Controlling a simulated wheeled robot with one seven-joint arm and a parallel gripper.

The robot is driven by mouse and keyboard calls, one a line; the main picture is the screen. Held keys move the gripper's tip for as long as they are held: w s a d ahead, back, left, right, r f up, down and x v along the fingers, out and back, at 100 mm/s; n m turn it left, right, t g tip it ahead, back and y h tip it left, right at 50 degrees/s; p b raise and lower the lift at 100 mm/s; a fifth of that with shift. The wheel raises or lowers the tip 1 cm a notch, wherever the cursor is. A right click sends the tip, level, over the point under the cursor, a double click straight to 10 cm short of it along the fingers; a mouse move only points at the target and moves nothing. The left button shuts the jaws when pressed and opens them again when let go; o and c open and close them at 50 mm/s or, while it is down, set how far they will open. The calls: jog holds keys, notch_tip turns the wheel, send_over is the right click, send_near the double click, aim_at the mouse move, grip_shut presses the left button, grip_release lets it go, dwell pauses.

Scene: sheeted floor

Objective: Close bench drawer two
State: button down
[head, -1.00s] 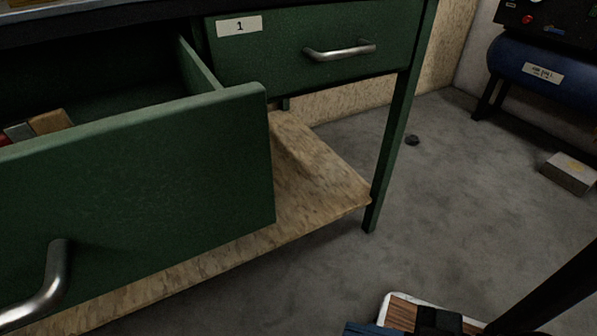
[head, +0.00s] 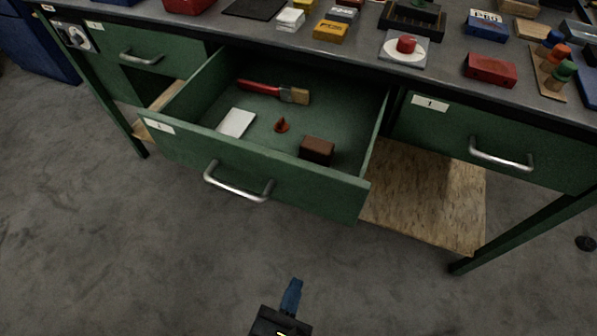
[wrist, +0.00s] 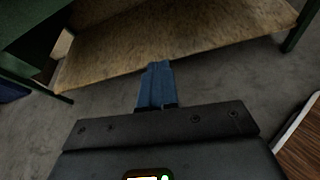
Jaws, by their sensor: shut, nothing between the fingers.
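The open bench drawer (head: 265,172) is the middle one of the green bench, pulled well out. Its front has a silver bar handle (head: 238,188) and a small label whose number I cannot read for sure. Inside lie a red-handled brush (head: 272,91), a white card (head: 236,122), a small red piece (head: 282,125) and a brown block (head: 316,150). My gripper (head: 293,288), with blue fingers, is shut and empty over the floor in front of the drawer, apart from it. In the wrist view the shut fingers (wrist: 156,85) point toward the wooden lower shelf.
The drawer labelled 1 (head: 470,141) is shut at right; another drawer (head: 150,61) is shut at left. The benchtop (head: 365,60) holds many small items. A wooden shelf (head: 425,195) lies below, with bench legs (head: 520,232) beside it. The floor (head: 120,250) in front is clear.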

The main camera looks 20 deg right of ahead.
jog(key=w+a+r+n+t+h+p, duration=0.15)
jog(key=a+r+h+p, duration=0.35)
jog(key=r, duration=0.8)
jog(key=t+y, duration=0.1)
jog(key=y, duration=0.1)
send_near(294, 187)
jog(key=x, duration=0.7)
jog(key=shift+b, duration=0.35)
jog(key=x, duration=2.4)
jog(key=shift+s+d+r, duration=0.1)
jog(key=shift+d+r, duration=0.1)
jog(key=shift+r, duration=0.2)
jog(key=shift+w+d, duration=0.4)
jog(key=shift+w, duration=0.1)
jog(key=shift+w+d+r, duration=0.15)
jog(key=shift+w+d, duration=0.05)
jog(key=shift+d+r, duration=0.1)
jog(key=shift+m, duration=0.25)
